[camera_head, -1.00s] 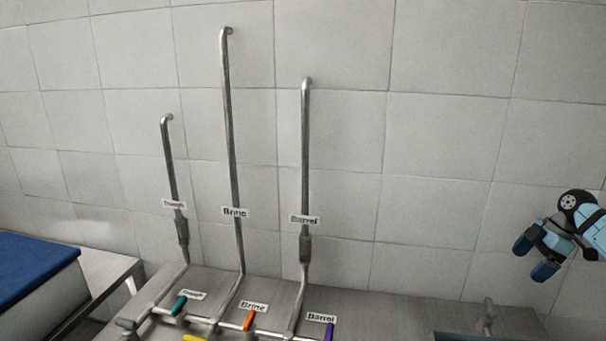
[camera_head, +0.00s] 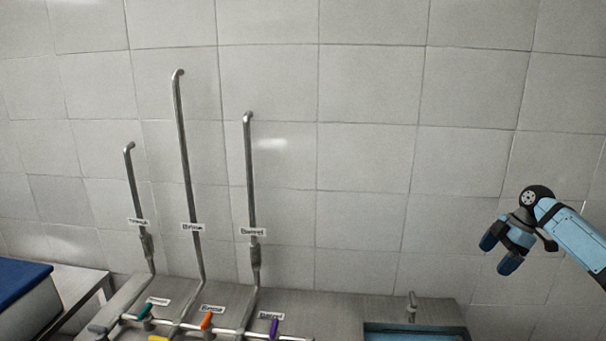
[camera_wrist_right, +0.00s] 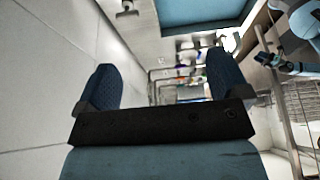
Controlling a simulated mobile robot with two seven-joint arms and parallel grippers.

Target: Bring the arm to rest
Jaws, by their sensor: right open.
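My right gripper (camera_head: 499,254) hangs at the right of the head view, in front of the tiled wall, with its arm coming in from the right edge. Its two dark blue fingers are apart, with nothing between them. In the right wrist view the same gripper (camera_wrist_right: 163,88) shows its fingers wide apart and empty. My left gripper is not seen in the head view.
A metal counter carries three upright pipes labelled Trough, Brine (camera_head: 187,190) and Barrel (camera_head: 250,190), with green, orange and purple handles. A sink (camera_head: 415,332) with a tap (camera_head: 411,306) is at right. A blue-topped box (camera_head: 22,285) stands at left.

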